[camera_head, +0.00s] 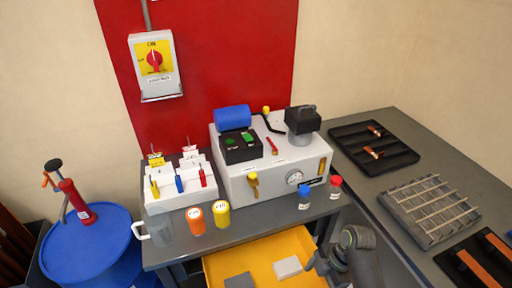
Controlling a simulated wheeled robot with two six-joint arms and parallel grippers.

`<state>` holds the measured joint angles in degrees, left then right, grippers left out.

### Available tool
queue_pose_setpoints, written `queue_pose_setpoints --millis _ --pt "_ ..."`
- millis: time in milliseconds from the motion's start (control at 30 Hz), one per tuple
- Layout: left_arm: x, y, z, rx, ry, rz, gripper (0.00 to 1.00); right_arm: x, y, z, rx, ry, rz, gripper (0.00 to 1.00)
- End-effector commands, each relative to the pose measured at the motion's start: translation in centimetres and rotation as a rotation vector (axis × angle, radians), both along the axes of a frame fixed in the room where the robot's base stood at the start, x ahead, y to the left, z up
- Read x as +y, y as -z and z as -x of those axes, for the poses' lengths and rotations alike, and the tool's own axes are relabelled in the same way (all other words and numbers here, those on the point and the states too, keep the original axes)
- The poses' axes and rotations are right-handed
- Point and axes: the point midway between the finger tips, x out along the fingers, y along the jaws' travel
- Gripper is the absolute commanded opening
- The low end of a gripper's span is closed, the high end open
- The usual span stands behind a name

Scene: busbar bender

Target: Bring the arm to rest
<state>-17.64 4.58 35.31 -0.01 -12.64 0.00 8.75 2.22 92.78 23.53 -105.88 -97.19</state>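A grey jointed part of my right arm (358,254) shows at the bottom edge, right of centre, in front of the bench. A dark part at its left end hangs over the right side of the yellow tray (226,266). It is too small and too cut off to show whether the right gripper's fingers are open or shut. Nothing held can be made out. My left arm and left gripper are not in view.
The bender machine (231,182) stands on the grey bench, with blue and red capped bottles (304,199) at its front right. Orange and yellow jars (195,221) and a grey mug (159,231) stand front left. A side table holds black trays (345,150) and a wire rack (428,211).

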Motion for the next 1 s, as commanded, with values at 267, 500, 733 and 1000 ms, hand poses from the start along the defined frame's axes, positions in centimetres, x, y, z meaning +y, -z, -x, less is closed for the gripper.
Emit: queue_pose_setpoints --millis 267,500,733,1000 --pt "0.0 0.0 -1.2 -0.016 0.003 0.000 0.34 -1.9 0.4 2.2 0.015 0.236 0.068 0.80" --pt "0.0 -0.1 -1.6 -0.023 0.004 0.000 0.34 -4.5 0.4 5.3 0.022 0.550 0.141 0.80" --pt "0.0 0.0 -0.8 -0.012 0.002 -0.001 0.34 -8.3 -1.3 10.5 -0.002 1.065 0.212 0.80" --pt "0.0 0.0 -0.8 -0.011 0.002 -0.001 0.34 -11.3 -4.7 15.2 -0.059 1.546 0.202 0.80"
